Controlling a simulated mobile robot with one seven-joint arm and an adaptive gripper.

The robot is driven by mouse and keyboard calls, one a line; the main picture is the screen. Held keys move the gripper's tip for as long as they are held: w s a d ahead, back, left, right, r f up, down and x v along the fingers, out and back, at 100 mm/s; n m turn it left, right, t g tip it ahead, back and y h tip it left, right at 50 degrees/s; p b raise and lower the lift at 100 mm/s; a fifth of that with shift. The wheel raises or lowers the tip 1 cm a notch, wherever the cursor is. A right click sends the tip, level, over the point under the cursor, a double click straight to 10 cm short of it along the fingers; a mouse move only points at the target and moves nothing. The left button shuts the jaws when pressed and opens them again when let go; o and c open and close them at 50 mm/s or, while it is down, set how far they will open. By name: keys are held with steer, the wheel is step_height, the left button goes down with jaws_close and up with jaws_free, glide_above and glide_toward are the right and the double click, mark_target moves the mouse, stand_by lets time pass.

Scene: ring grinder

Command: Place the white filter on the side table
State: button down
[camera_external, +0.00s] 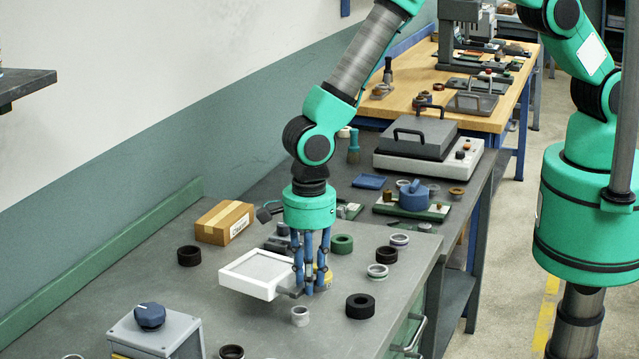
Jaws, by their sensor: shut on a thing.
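The white filter (238,277) is a square white frame with a grey inner panel. It is at or just above the grey table (290,335); I cannot tell whether it touches the top. My gripper (299,291) points down at the filter's right corner, its blue fingers shut on the frame there. The fingers hide part of that corner. A dark grey surface (22,84) juts in at the upper left edge of the view. Another dark table lies behind the grey one. I cannot tell which is the side table.
A cardboard box (224,222) stands behind the filter. Several dark, green and metal rings lie around my gripper, including a black ring (360,306). A grey box with a blue knob (150,317) is at the front left. A lidded machine (428,150) stands farther back.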

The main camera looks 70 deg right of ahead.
steer(key=shift+r, duration=0.15)
stand_by(0.3)
step_height(320, 180, up, 11)
steer(key=w+d+m+b, duration=0.1)
steer(key=w+d, duration=0.5)
steer(key=d, duration=0.8)
steer(key=w+d+m+b, duration=0.15)
steer(key=w+d, duration=0.45)
steer(key=d, duration=0.9)
steer(key=w+d+m, duration=0.1)
steer(key=w+d, duration=0.5)
steer(key=d, duration=0.8)
steer(key=s+d+m+b, duration=0.1)
steer(key=s+d+m, duration=0.15)
steer(key=d, duration=1.55)
steer(key=s+d+m+b, duration=0.15)
steer(key=s+d, duration=0.25)
steer(key=d, duration=1.3)
steer(key=shift+n, duration=0.35)
steer(key=shift+d+f, duration=0.15)
steer(key=shift+f, duration=3)
steer(key=shift+d+f, duration=0.15)
steer(key=shift+f, duration=3.05)
steer(key=shift+d+f, duration=0.15)
steer(key=shift+f, duration=3)
steer(key=shift+w, duration=0.1)
